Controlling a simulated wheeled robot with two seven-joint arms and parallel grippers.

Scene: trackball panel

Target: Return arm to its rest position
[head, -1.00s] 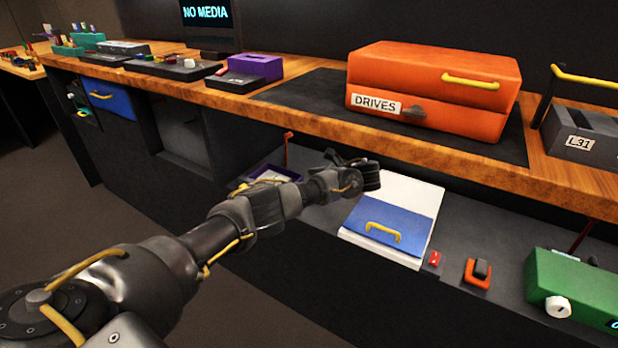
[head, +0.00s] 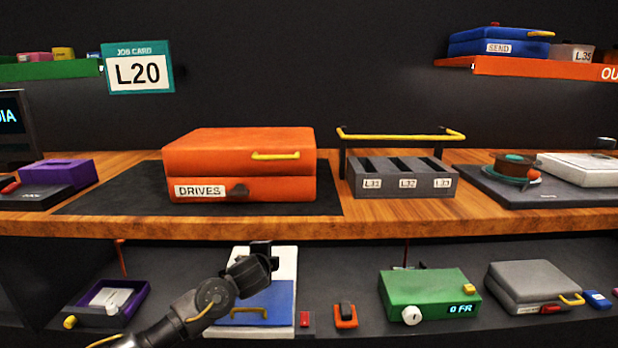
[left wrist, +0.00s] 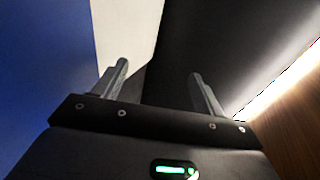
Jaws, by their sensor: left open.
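My left arm comes in from the bottom left in the head view. Its gripper (head: 262,250) is in front of the lower shelf, over the white and blue box (head: 262,305). In the left wrist view the gripper (left wrist: 160,85) has its two fingers spread apart with nothing between them. The blue face (left wrist: 45,60) and a white strip (left wrist: 125,30) of what looks like that box show beyond the fingers at the left. I cannot tell from these views whether the gripper touches the box. My right gripper is in neither view.
The wooden worktop edge (head: 400,230) juts out above the lower shelf. The orange DRIVES case (head: 240,155) and a grey slotted rack (head: 405,188) stand on it.

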